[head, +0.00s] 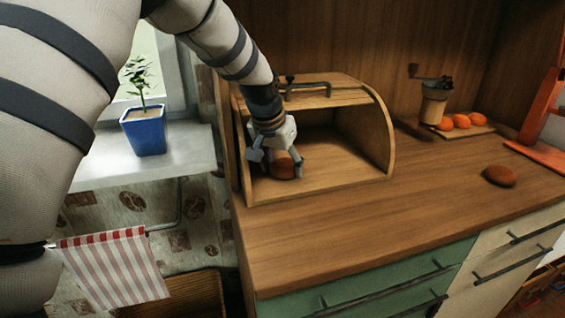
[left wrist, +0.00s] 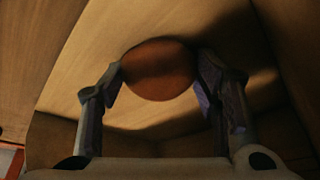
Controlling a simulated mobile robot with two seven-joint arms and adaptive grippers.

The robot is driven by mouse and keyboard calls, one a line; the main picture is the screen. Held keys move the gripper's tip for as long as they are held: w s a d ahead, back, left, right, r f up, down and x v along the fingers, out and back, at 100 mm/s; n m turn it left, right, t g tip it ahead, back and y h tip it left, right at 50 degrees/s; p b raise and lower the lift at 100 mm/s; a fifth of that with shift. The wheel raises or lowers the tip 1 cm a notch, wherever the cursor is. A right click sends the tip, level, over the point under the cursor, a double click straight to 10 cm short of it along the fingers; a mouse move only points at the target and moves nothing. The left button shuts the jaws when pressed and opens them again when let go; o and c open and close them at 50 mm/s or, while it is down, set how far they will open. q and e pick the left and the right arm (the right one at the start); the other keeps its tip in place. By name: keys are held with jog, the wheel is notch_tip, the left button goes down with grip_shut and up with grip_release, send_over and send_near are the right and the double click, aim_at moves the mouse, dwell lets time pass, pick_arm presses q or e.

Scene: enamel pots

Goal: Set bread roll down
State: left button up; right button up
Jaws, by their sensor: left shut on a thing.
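A brown bread roll (head: 284,169) is between the fingers of my left gripper (head: 278,164), inside the open wooden bread box (head: 322,190) near its left front. In the left wrist view the roll (left wrist: 159,69) sits between both fingertips of the gripper (left wrist: 160,78), with the wooden box floor behind it. The gripper is shut on the roll. I cannot tell whether the roll touches the box floor. A second brown roll (head: 500,176) lies on the counter at the right. My right gripper is not in view.
The bread box lid (head: 318,93) is up. A coffee grinder (head: 434,100) and several orange fruits (head: 461,121) on a board stand at the back right. A blue plant pot (head: 144,131) is on the sill at left. The counter (head: 350,222) before the box is clear.

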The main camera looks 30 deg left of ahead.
pick_arm(q)
jog(key=o, duration=1)
jog(key=v, duration=1.2)
jog(key=shift+r, duration=0.15)
